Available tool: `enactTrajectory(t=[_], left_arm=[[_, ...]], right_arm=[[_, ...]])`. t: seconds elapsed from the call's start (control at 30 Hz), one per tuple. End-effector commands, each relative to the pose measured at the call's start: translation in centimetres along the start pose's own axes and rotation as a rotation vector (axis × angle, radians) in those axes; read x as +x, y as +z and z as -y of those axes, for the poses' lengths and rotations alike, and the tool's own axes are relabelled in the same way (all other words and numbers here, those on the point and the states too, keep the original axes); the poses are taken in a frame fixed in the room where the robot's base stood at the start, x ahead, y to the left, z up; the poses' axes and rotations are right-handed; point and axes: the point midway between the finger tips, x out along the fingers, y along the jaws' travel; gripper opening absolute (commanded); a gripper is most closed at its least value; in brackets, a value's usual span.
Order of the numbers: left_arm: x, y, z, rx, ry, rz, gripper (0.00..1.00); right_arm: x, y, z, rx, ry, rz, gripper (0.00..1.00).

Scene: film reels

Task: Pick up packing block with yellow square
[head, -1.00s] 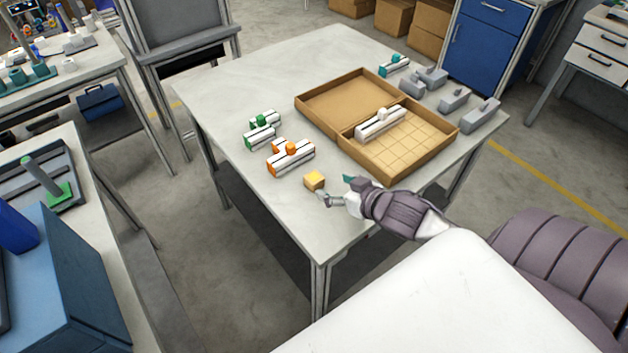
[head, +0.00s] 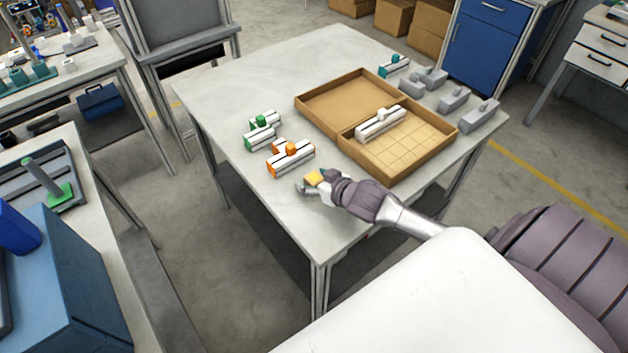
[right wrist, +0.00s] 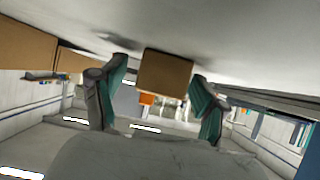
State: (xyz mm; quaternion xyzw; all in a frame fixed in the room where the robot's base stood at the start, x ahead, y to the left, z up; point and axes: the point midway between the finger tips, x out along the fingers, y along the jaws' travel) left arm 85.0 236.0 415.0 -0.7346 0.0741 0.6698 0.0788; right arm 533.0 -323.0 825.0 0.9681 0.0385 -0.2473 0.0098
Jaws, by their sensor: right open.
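The packing block with the yellow square (head: 314,177) is a small tan cube with a yellow top. It rests on the light grey table near its front edge. My right gripper (head: 313,184) is at the block, with its fingers around it. In the right wrist view the block (right wrist: 165,71) sits between the two teal-padded fingertips of the right gripper (right wrist: 160,88). The fingers are open, with a gap showing on each side. The gripper hides part of the block's lower side in the head view. My left gripper is not in view.
An orange-and-white block (head: 291,158) stands just behind the yellow one, with a green-and-white block (head: 262,131) farther left. An open cardboard box (head: 439,149) with a white piece inside lies right. Several grey pieces (head: 480,116) stand at the table's right. The table's left side is clear.

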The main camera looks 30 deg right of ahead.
Motion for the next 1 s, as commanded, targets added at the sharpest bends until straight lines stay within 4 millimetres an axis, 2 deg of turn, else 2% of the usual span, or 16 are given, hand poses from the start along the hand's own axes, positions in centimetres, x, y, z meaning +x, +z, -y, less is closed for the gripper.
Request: enactTrajectory(t=[0.03, 0.07, 0.43, 0.83, 1.0], left_arm=[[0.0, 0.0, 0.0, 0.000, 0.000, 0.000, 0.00], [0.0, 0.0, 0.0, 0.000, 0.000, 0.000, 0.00], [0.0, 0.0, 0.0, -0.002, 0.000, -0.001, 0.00], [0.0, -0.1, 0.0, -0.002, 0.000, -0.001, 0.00], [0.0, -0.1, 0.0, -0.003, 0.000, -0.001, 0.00]], right_arm=[[0.0, 0.0, 0.0, 0.000, 0.000, 0.000, 0.68], [0.0, 0.0, 0.0, 0.000, 0.000, 0.000, 0.63], [0.0, 0.0, 0.0, 0.000, 0.000, 0.000, 0.01], [-0.2, -0.4, -0.1, -0.001, 0.000, -0.004, 0.00], [-0.9, -1.8, -0.1, -0.003, 0.000, -0.006, 0.00]])
